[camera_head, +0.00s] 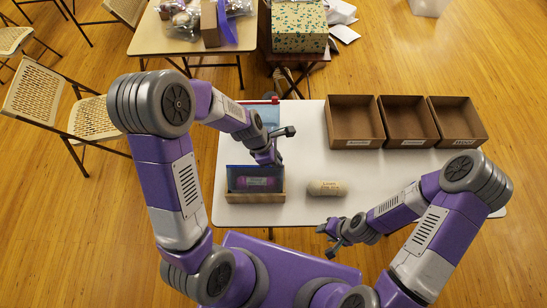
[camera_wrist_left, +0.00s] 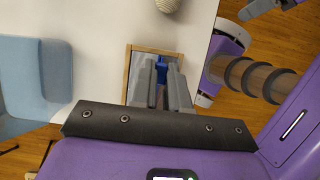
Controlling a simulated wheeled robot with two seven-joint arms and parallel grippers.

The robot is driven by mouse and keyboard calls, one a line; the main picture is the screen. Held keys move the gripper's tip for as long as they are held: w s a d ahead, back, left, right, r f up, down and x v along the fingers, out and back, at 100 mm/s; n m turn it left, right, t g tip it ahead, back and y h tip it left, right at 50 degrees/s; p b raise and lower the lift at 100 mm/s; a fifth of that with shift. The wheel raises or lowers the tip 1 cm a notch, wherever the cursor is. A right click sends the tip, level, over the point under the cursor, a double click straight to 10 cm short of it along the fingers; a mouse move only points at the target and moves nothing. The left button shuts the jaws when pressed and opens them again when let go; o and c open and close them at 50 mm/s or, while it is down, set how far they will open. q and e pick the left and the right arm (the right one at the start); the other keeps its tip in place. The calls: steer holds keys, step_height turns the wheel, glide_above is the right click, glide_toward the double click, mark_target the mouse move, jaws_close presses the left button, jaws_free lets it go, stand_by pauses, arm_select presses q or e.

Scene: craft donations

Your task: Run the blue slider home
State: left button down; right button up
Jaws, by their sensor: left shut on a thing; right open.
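A small blue slider (camera_wrist_left: 161,68) shows between the fingers of my left gripper (camera_wrist_left: 160,82) in the left wrist view. It sits over a wood-framed box (camera_wrist_left: 128,62) with a grey-blue inside. In the head view this box (camera_head: 256,197) stands at the table's near left, with a blue panel (camera_head: 235,172) and a purple labelled thing inside. My left gripper (camera_head: 267,158) is shut at the box's back right; the slider is hidden there. My right gripper (camera_head: 329,231) is open and empty off the table's near edge.
A beige labelled roll (camera_head: 326,188) lies on the white table (camera_head: 300,160), right of the box. Several brown labelled trays, one of them at the left (camera_head: 353,143), line the back right. A light-blue object (camera_head: 261,111) stands behind my left forearm. The table's middle is clear.

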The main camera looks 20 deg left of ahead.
arm_select(q)
steer(key=c, duration=1.1)
jaws_free()
steer(key=w+p+v, duration=0.1)
steer(key=p+v, duration=0.1)
steer(key=v, duration=0.5)
steer(key=shift+s+r, duration=0.3)
steer(key=shift+s, duration=0.25)
steer(key=shift+s+a+f, duration=0.1)
